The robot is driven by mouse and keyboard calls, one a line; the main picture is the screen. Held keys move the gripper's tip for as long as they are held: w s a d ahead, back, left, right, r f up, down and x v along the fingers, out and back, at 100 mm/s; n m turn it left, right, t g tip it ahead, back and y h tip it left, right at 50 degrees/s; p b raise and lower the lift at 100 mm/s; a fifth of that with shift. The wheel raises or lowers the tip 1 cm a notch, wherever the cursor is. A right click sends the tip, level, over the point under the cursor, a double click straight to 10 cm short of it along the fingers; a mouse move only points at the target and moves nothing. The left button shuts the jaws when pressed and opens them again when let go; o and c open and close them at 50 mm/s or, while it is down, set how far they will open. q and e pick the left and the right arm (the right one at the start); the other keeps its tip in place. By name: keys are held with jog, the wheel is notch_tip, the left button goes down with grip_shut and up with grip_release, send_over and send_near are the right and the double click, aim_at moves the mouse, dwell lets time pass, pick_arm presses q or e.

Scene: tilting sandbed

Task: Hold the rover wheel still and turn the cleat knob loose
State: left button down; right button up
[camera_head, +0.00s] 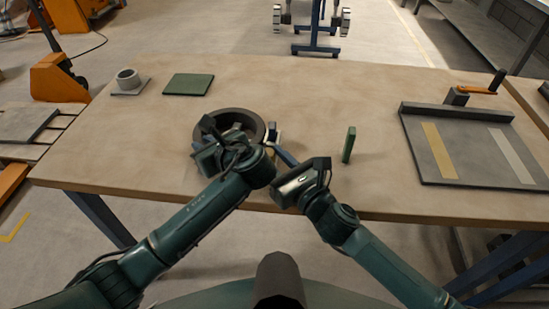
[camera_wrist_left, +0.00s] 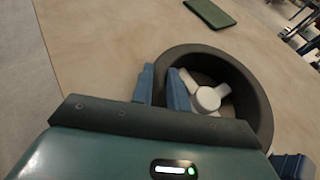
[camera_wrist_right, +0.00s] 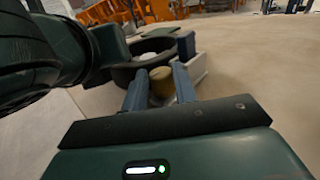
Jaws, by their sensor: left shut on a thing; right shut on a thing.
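The rover wheel (camera_head: 256,121) is a dark open ring on the table, and its thick rim fills the middle of the left wrist view (camera_wrist_left: 250,80). A white spoked hub (camera_wrist_left: 208,98) shows inside it. My left gripper (camera_head: 214,131) is shut on the wheel's near rim, one blue finger outside the wall and one inside. The cleat knob (camera_wrist_right: 161,80) is a brass-coloured round piece at the wheel's side, by a pale bracket (camera_wrist_right: 198,70). My right gripper (camera_wrist_right: 159,88) is shut on the knob, a finger on each side. In the head view the knob is mostly hidden.
A green block (camera_head: 349,145) stands upright right of my right gripper. A grey tray (camera_head: 463,173) with yellow and white strips and an orange-handled crank (camera_head: 478,90) lies at right. A flat green plate (camera_head: 188,84) and a grey ring on a base (camera_head: 127,80) sit back left.

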pick_arm(q)
jog(key=shift+f, duration=0.1)
pick_arm(e)
jog(key=shift+w+d+n+g+y, duration=0.15)
jog(key=shift+n+g+y, duration=0.95)
jog(key=shift+g+y, duration=0.25)
jog(key=o, duration=1)
jog(key=shift+d, duration=0.1)
jog(key=v, duration=1.2)
jog(key=shift+f, duration=0.1)
pick_arm(q)
jog(key=c, duration=1.3)
grip_release()
